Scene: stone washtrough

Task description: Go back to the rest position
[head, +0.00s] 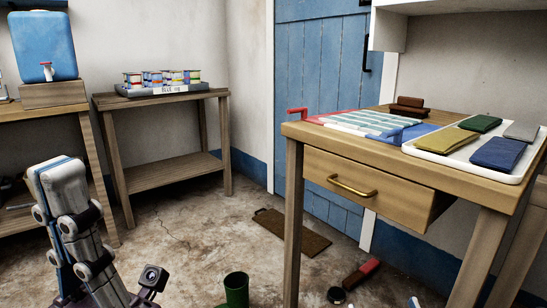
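My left gripper (62,178) is at the lower left of the head view. It points up and slightly left, with grey links and dark joints below its pale fingers. The fingers overlap from this side, so I cannot tell whether they are open or shut. A small camera (152,278) on my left arm shows beside it. The gripper appears in front of the floor and the left bench, apart from the desk at the right.
A wooden desk (440,175) at the right bears a white tray (435,154) of folded cloths. A low table (170,177) holds a tray of tins. A blue water container (43,45) stands at the left. A green boot or pot (236,290) and brushes (361,272) lie on the floor.

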